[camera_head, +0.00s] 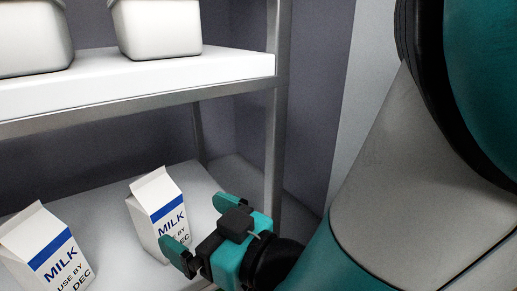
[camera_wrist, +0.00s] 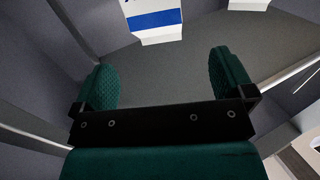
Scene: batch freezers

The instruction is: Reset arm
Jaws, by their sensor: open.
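My gripper (camera_head: 198,226) is open and empty at the front right of the lower shelf in the head view. Its two teal fingers also show in the wrist view (camera_wrist: 166,78), spread apart with nothing between them. A milk carton (camera_head: 158,213) with a blue band stands just beyond the fingers. A finger hides part of its lower front. In the wrist view a white carton with a blue band (camera_wrist: 153,20) lies ahead of the fingertips, cut off by the top edge. My arm fills the right side of the head view.
A second milk carton (camera_head: 46,254) stands to the left on the lower shelf (camera_head: 100,203). The upper shelf (camera_head: 130,93) holds two white tubs (camera_head: 158,27). A metal post (camera_head: 277,110) rises close behind my gripper.

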